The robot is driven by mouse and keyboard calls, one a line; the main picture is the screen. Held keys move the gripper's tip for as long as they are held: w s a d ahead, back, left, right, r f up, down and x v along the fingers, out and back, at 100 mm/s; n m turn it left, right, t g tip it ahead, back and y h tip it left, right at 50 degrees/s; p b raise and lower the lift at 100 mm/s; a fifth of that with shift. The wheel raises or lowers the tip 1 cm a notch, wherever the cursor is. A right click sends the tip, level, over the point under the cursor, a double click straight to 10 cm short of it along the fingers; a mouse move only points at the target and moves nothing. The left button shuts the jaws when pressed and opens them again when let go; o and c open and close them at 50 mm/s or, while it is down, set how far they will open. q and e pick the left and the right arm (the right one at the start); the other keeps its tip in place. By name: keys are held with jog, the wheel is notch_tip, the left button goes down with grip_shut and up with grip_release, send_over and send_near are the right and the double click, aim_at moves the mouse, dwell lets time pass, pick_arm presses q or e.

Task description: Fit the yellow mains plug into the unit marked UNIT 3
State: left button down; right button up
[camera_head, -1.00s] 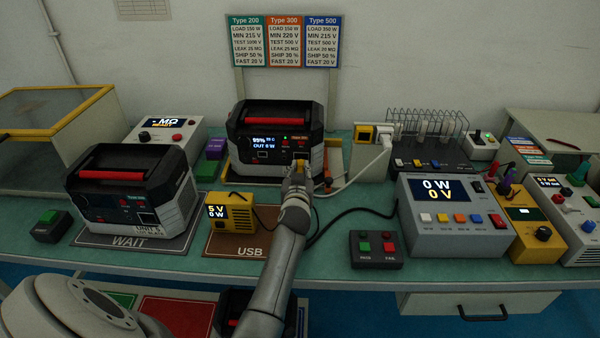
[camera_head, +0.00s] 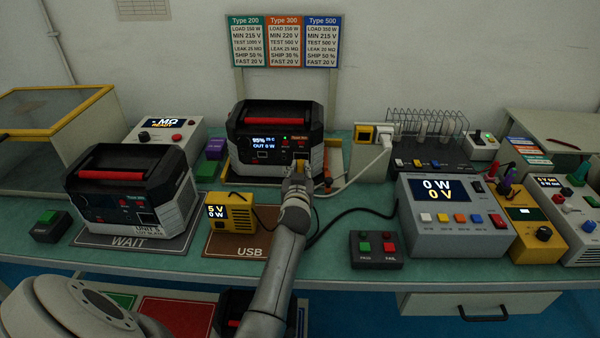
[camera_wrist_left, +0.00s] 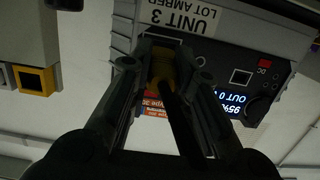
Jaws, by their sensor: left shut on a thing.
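The unit marked UNIT 3 (camera_head: 262,136) is a black and grey power station with a red handle and lit display, at the back centre of the bench. Its upside-down UNIT 3 label (camera_wrist_left: 182,18) shows in the left wrist view. My left gripper (camera_head: 298,170) is at the right part of its front face. In the left wrist view the gripper (camera_wrist_left: 166,66) is shut on the yellow mains plug (camera_wrist_left: 162,72), whose front end is at the unit's socket. I cannot tell how deep it sits. My right gripper is out of view.
Another power station (camera_head: 128,190) stands on the WAIT mat at left. A yellow USB meter (camera_head: 230,212) is left of my forearm. A white cable (camera_head: 352,180) runs on the right. The load box (camera_head: 455,215) and PASS/FAIL button box (camera_head: 377,249) stand further right.

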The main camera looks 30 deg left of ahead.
aim_at(300, 166)
pick_arm(q)
jog(key=shift+w+a+b, duration=0.3)
jog(key=shift+w, duration=0.2)
jog(key=shift+w+a+r+b, duration=0.15)
jog(key=shift+w+a+b, duration=0.4)
jog(key=shift+w, duration=0.25)
jog(key=c, duration=1.3)
grip_release()
jog(key=shift+w, duration=0.15)
jog(key=shift+o, duration=0.2)
jog(key=shift+v, duration=3.8)
